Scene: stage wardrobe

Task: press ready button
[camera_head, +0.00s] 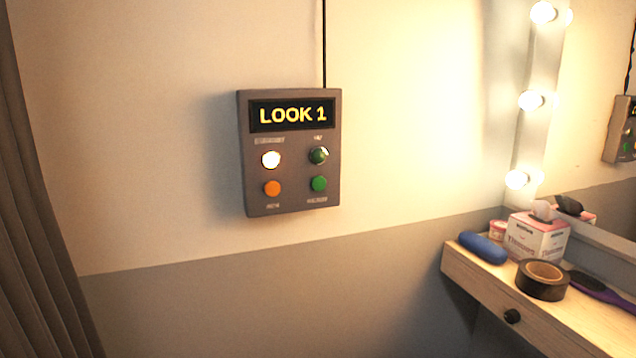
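A grey control box (290,206) hangs on the wall left of centre. Its dark display (293,115) reads "LOOK 1" in yellow. Below it, a bright, lit round lamp (271,159) is on the left and a dark green, unlit-looking round one (318,155) is on the right. Under these are an orange button (272,188) and a green button (319,184). The small labels are too blurred to read, so I cannot tell which button is marked ready. Neither of my grippers is in view.
A wooden dressing shelf (500,293) at lower right holds a tissue box (537,237), blue case (482,247), black tape roll (542,287) and purple brush (600,288). A mirror with bulbs (531,100) stands behind. A curtain (35,200) hangs at left. The wall around the box is clear.

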